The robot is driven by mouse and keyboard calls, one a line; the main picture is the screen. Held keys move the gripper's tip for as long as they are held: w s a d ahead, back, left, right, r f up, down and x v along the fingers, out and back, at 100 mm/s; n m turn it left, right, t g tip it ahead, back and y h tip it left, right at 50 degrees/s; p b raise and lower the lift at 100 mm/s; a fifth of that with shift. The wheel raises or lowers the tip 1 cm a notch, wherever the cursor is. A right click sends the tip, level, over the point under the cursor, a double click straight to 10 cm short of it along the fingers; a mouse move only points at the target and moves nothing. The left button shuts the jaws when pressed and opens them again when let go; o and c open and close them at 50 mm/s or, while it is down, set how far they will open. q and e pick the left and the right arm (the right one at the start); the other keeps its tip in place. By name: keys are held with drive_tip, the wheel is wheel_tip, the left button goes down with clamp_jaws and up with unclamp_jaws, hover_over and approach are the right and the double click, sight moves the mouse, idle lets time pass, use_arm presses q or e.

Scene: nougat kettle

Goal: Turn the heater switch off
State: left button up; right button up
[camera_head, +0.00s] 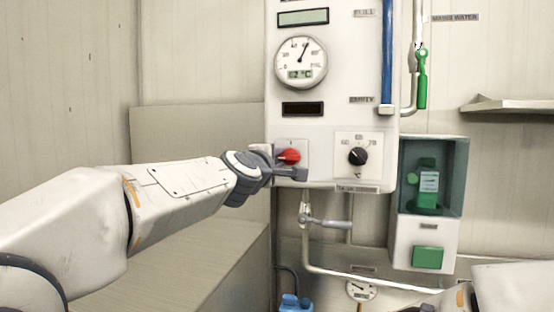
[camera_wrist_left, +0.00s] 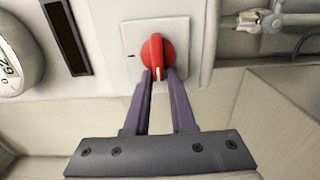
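The red heater switch (camera_head: 289,156) sits on a pale square plate at the lower left of the white control panel. It also shows in the left wrist view (camera_wrist_left: 153,50), with its raised handle and white tip pointing toward my gripper. My left gripper (camera_head: 284,162) reaches it from the left. In the left wrist view the two fingers (camera_wrist_left: 160,74) stand on either side of the handle's tip end, close against it and seemingly shut on it. My right arm shows only partly at the lower right of the head view; its fingers are not seen.
A black dial (camera_head: 357,156) sits right of the switch, with a round gauge (camera_head: 300,62) above. Below the panel are a pipe and valve lever (camera_head: 332,223). A box with a green bottle (camera_head: 427,187) hangs to the right. A shelf (camera_head: 510,104) juts out farther right.

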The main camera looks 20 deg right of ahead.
use_arm(q)
drive_tip(key=shift+o, duration=0.9)
drive_tip(key=b+v, duration=0.2)
drive_tip(key=v, duration=0.8)
drive_tip(key=shift+a, duration=0.2)
drive_tip(key=shift+s, duration=0.15)
